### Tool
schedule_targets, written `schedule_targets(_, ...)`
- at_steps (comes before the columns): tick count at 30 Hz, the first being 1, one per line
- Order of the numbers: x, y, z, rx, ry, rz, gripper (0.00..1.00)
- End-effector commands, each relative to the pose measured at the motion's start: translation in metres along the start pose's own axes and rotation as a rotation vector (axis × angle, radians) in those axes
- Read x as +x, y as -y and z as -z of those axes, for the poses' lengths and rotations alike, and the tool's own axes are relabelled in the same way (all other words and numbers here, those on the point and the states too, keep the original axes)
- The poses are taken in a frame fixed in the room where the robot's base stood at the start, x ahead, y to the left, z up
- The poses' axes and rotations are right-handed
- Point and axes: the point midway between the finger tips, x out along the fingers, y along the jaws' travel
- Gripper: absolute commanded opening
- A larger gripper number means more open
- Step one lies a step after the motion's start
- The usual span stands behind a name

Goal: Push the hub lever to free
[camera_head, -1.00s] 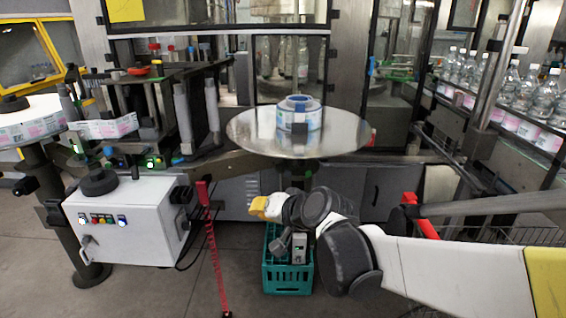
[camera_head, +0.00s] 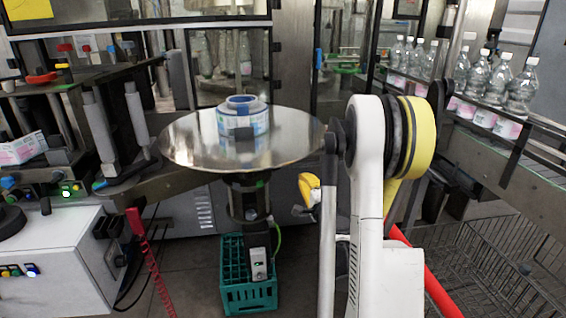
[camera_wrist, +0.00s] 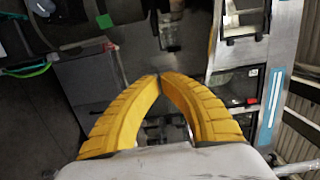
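A round shiny reel disc (camera_head: 185,145) stands at the centre of the head view. A label reel (camera_head: 256,122) with a blue hub (camera_head: 241,102) sits on it. I cannot make out the hub lever for certain; a small dark grey block (camera_head: 243,132) shows at the reel's front. My gripper (camera_head: 308,189) is below and to the right of the disc, apart from it, and partly hidden by my arm. In the wrist view its yellow fingers (camera_wrist: 159,77) meet at the tips with nothing seen between them. The reel is not recognisable in that view.
A dark drive unit (camera_head: 248,200) hangs under the disc, above a teal crate (camera_head: 250,297). A white control box (camera_head: 60,255) is at left, beside a red coiled cord (camera_head: 150,255). Bottles (camera_head: 490,78) line a conveyor at right, above wire baskets (camera_head: 500,260).

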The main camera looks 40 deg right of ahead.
Motion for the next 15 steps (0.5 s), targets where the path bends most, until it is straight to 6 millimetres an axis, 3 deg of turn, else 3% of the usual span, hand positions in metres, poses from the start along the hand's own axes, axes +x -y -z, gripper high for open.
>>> schedule_targets(15, 0.0036, -0.0016, 0.0047, 0.01, -0.01, 0.004, 0.0)
